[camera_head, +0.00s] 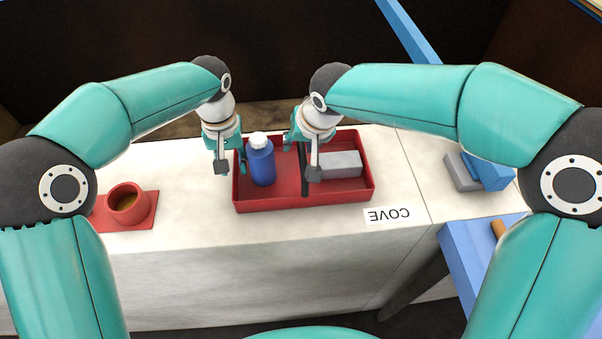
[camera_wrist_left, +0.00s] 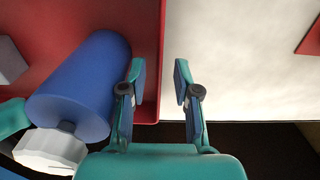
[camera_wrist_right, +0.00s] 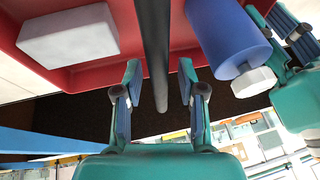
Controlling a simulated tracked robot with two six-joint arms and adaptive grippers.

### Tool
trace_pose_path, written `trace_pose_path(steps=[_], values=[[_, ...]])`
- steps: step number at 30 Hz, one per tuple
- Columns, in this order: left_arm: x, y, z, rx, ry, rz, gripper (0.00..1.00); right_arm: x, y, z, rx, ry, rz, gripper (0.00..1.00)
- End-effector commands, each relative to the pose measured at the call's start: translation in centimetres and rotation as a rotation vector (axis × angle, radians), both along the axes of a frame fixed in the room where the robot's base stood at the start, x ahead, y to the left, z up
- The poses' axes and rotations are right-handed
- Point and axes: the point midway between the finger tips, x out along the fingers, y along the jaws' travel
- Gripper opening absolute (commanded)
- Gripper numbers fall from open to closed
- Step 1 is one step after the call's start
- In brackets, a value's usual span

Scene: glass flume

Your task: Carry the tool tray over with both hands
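The red tool tray (camera_head: 340,200) lies on the pale table and also shows in the left wrist view (camera_wrist_left: 80,20) and the right wrist view (camera_wrist_right: 75,78). It holds a blue bottle (camera_head: 261,165) with a white cap, a grey block (camera_head: 338,164) and a dark bar (camera_head: 305,185) across its middle. My left gripper (camera_head: 232,165) is open at the tray's left wall, one finger on each side of the rim in its wrist view (camera_wrist_left: 158,65). My right gripper (camera_head: 303,157) is open, with the dark bar between its fingers in its wrist view (camera_wrist_right: 159,65). Finger contact cannot be told.
A red pot (camera_head: 128,204) on a red mat stands left of the tray. Blue and grey blocks (camera_head: 487,171) and a blue surface (camera_head: 470,250) are at the right. Bare table separates the tray from these blocks.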

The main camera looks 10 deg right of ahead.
Motion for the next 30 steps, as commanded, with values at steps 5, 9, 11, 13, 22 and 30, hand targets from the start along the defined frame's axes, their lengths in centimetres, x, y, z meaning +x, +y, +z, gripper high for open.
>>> trace_pose_path(steps=[5,9,11,13,22,30], values=[[0.1,-0.1,3.4,-0.002,-0.006,0.0,0.31,0.0,0.0,0.0,0.0,0.0,0.0,0.4],[0.1,-0.1,6.2,-0.001,-0.004,-0.001,0.31,0.0,0.0,0.0,0.0,0.0,0.0,0.4],[0.1,-0.1,7.3,-0.002,-0.004,-0.001,0.31,0.0,0.0,0.0,0.0,0.0,0.0,0.4],[0.1,-0.1,8.4,-0.002,-0.004,0.0,0.31,0.0,0.0,0.0,0.0,0.0,0.0,0.4],[0.0,0.0,10.4,-0.001,0.001,-0.001,0.31,-0.3,-0.1,0.8,0.001,-0.002,-0.001,0.4],[0.0,0.0,10.4,-0.001,0.001,-0.001,0.31,-2.0,-1.0,5.1,0.003,-0.005,-0.001,0.4]])
